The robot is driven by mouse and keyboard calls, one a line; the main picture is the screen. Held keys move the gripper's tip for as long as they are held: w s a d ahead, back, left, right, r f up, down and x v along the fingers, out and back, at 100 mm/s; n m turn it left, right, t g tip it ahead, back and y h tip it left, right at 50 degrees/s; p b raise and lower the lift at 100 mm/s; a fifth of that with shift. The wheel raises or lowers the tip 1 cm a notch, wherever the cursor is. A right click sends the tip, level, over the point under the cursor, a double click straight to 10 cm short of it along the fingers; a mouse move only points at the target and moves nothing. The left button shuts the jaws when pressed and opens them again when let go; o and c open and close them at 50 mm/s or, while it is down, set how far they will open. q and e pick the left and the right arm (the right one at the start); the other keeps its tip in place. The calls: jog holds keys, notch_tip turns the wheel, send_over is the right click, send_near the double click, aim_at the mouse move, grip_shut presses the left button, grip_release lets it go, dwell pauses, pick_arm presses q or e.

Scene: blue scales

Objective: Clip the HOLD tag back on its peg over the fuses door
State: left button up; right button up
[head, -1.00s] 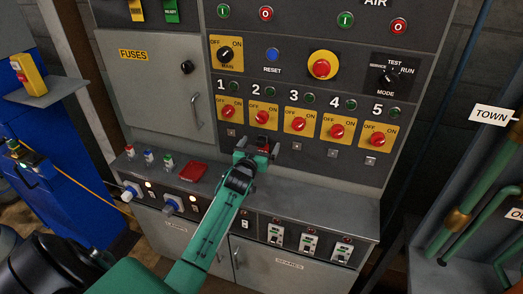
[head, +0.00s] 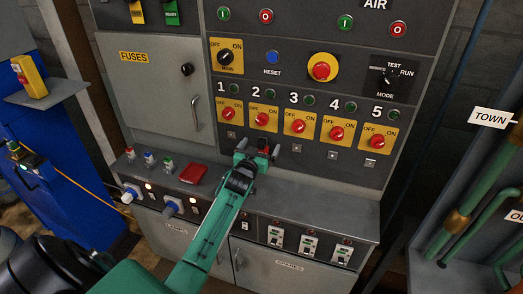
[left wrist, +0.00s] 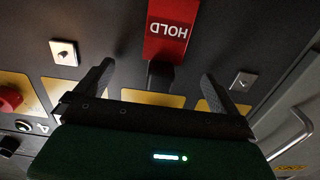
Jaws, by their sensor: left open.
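The red HOLD tag (head: 263,145) is on the dark panel just below the number 2 switch. In the left wrist view the tag (left wrist: 172,30) shows upside down, with a dark stub below it. My left gripper (head: 257,153) is at the tag. In the left wrist view its two fingers (left wrist: 157,73) are apart, one to each side of the stub, with clear gaps. The grey fuses door (head: 150,95) is shut at the upper left, with a round black knob-like part (head: 186,69) and a handle (head: 194,112). My right gripper is out of view.
A row of red rotary switches (head: 298,126) on yellow plates lies above the gripper. Green pipes (head: 470,190) stand at the right.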

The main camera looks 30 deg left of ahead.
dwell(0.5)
pick_arm(q)
jog(key=shift+c, duration=0.4)
grip_shut()
jog(key=shift+p+v, duration=0.9)
jog(key=shift+v, duration=0.45)
jog(key=shift+p+v, duration=0.75)
jog(key=shift+v, duration=0.9)
jog(key=s+d+r+m+h, duration=0.1)
jog(key=s+d+r+h, duration=0.1)
jog(key=s+d, duration=0.7)
jog(key=s+d+r+m+h, duration=0.1)
jog(key=s+d+r+h, duration=0.1)
jog(key=s+d, duration=0.8)
jog(key=shift+s+d+m+t, duration=0.3)
jog(key=shift+d+m, duration=0.1)
jog(key=shift+d, duration=0.2)
